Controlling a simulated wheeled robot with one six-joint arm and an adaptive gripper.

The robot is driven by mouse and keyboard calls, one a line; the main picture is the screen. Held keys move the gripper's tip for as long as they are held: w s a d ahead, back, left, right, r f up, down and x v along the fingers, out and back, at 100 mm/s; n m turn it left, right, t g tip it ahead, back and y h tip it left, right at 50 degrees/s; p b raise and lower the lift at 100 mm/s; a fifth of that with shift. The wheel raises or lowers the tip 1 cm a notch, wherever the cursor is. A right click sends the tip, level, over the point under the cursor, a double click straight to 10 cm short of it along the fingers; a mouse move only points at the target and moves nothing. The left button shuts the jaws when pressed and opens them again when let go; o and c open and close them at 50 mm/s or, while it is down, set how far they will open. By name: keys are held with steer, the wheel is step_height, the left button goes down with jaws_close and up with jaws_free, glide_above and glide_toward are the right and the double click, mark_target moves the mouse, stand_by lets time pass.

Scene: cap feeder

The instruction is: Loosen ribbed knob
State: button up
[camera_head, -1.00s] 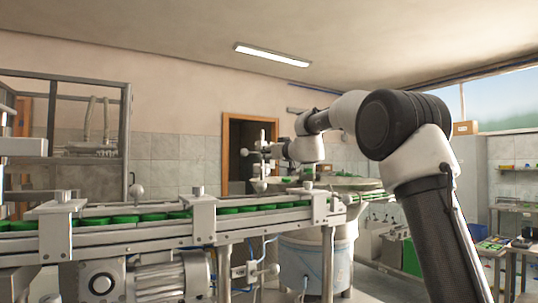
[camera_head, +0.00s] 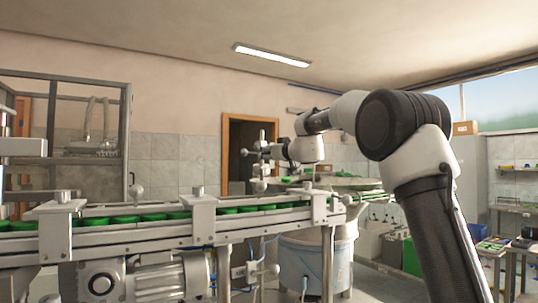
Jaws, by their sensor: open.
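The knobs near my arm's end are small, and I cannot tell which one is ribbed. A pale upright post with dark round knobs (camera_head: 244,152) stands beyond the conveyor's far end. My gripper (camera_head: 273,151) is at the end of my wrist, close to this post. It is small and merges with the post's fittings. Its jaws are open; I cannot tell whether they surround or touch a knob. Other knobs show on the conveyor: a round pale one (camera_head: 136,191) and a lower one on a side fitting (camera_head: 274,270).
The conveyor (camera_head: 150,240) carries a row of green caps (camera_head: 124,219) between metal rails with clamp brackets (camera_head: 203,215). A round feeder bowl (camera_head: 345,183) sits behind the wrist above a pale drum (camera_head: 312,262). A metal frame (camera_head: 126,140) stands at left, workbenches (camera_head: 515,210) at right.

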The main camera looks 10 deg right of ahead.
steer(key=shift+s, duration=0.1)
steer(key=v, duration=1.1)
steer(key=shift+s, duration=0.35)
steer(key=shift+d, duration=0.15)
steer(key=s+f+g, duration=0.4)
steer(key=s+f, duration=0.4)
steer(key=s, duration=0.3)
steer(key=s+f+g, duration=0.3)
steer(key=s+f, duration=0.4)
steer(key=s, duration=0.4)
steer(key=s+d+f+m+g+h, duration=0.2)
steer(key=s+d+f, duration=0.3)
steer(key=s+f, duration=0.3)
steer(key=s+d+f+m+g+h, duration=0.2)
steer(key=s+d+f, duration=0.4)
steer(key=s, duration=0.8)
step_height(320, 180, down, 2)
steer(key=shift+s+f+m+g+h, duration=0.1)
steer(key=shift+s+m+g+h, duration=0.25)
steer(key=shift+g+h, duration=0.55)
